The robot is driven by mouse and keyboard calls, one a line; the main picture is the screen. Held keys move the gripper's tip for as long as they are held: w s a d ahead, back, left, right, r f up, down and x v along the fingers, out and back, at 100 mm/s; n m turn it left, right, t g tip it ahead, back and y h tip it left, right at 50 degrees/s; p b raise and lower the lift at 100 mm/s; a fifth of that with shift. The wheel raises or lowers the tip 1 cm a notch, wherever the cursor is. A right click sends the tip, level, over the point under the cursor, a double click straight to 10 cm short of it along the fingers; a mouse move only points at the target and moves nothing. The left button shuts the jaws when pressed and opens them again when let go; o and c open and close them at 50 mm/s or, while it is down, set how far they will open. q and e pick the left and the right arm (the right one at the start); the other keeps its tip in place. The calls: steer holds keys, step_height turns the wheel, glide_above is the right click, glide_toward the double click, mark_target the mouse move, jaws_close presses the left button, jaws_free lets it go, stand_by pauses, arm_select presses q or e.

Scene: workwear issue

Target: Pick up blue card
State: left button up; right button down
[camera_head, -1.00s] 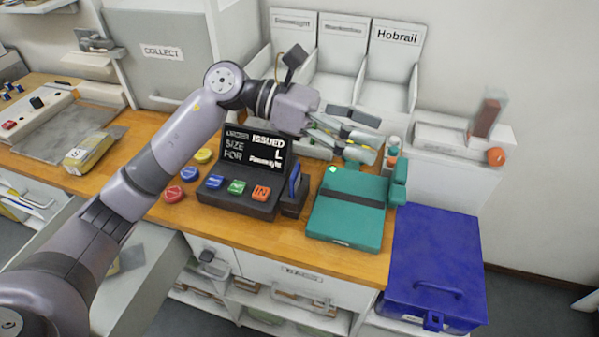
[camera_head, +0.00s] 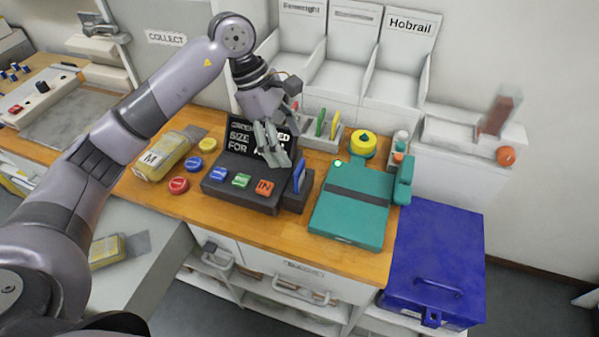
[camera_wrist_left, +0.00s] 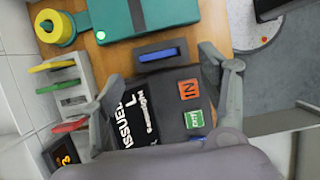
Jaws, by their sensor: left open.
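The blue card (camera_head: 299,177) stands on edge in the slot of a dark card holder (camera_head: 296,202) at the right end of the black terminal (camera_head: 240,187). In the left wrist view the blue card (camera_wrist_left: 162,54) lies between the open fingers, farther from the camera than they are. My left gripper (camera_head: 277,158) is open and empty, pointing down in front of the terminal's screen, just left of the card in the head view. It partly hides the screen text. My right gripper is not in view.
A teal case (camera_head: 350,204) lies right of the card holder. Behind are a rack (camera_head: 330,140) with several coloured cards and a yellow roll (camera_head: 363,143). Coloured buttons (camera_head: 178,185) and a yellow package (camera_head: 160,158) lie left. A blue box (camera_head: 435,255) stands at the right.

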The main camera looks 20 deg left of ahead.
mark_target(299, 166)
arm_select(q)
steer(key=x, duration=0.2)
steer(key=shift+d+f+p, duration=0.2)
steer(key=shift+f+p, duration=0.1)
steer(key=p+x, duration=0.2)
steer(key=x, duration=0.2)
steer(key=shift+w+a+f+p, duration=0.1)
steer(key=shift+w+p, duration=0.05)
steer(key=shift+p, duration=0.15)
steer(key=shift+f, duration=0.6)
steer(key=shift+c, duration=0.5)
steer(key=c, duration=1)
steer(key=shift+w+r, duration=0.1)
steer(key=shift+r, duration=0.1)
